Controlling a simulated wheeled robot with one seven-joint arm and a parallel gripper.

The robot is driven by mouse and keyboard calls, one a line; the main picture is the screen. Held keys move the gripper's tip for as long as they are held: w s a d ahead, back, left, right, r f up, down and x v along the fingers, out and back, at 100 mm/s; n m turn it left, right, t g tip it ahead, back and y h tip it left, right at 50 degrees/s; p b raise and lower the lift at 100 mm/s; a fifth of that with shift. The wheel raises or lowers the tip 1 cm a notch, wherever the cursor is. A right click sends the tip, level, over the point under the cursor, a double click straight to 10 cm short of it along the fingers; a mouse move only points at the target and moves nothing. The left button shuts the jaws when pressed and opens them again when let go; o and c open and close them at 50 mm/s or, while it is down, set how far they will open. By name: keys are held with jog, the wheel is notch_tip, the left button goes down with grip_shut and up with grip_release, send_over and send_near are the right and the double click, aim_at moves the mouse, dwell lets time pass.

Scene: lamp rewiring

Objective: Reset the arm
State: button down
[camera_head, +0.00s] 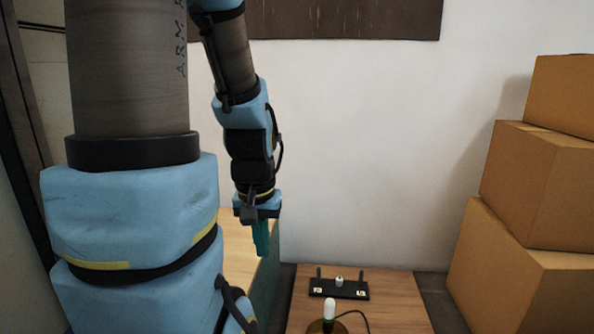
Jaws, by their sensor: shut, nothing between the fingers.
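My arm fills the left of the head view, with blue joints and dark grey links. My gripper (261,238) hangs at its end, pointing down, with teal fingers close together and nothing held. It is in front of the white wall, up and left of the low wooden table.
The wooden table (394,300) bears a black board (339,289) with small white parts and two upright posts. A dark cable (357,314) runs beside the lamp. Cardboard boxes (540,185) are stacked at the right. A wooden cabinet (238,262) stands behind my gripper. The wall area between is clear.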

notch_tip(320, 180, up, 37)
jog(key=p, duration=3.5)
jog(key=shift+p, duration=0.35)
